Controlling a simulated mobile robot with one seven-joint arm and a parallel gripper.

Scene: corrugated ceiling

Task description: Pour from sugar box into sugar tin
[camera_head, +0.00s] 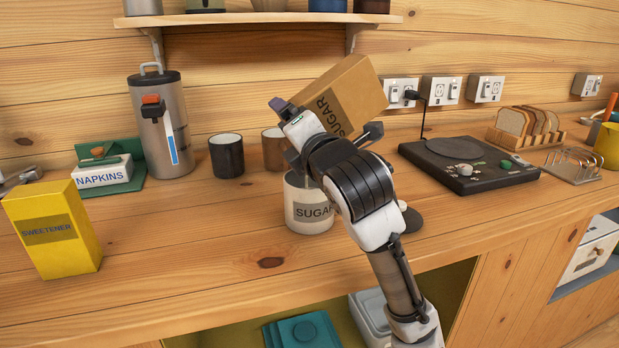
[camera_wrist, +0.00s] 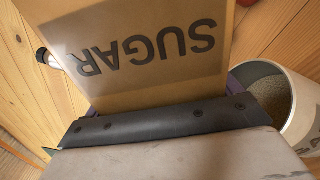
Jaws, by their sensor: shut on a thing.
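A brown cardboard sugar box (camera_head: 352,92) is tilted in the air above the counter, its label reading SUGAR. My gripper (camera_head: 325,132) is shut on it. The box (camera_wrist: 150,45) fills the middle of the wrist view with its label upside down. The white sugar tin (camera_head: 305,212) stands upright on the counter just below my gripper, partly hidden by my arm. In the wrist view the tin (camera_wrist: 300,112) is at the right, open, with a pale brown grainy content inside.
A yellow sweetener box (camera_head: 53,230) is at the left front. A black hotplate-like device (camera_head: 468,165) is at the right.

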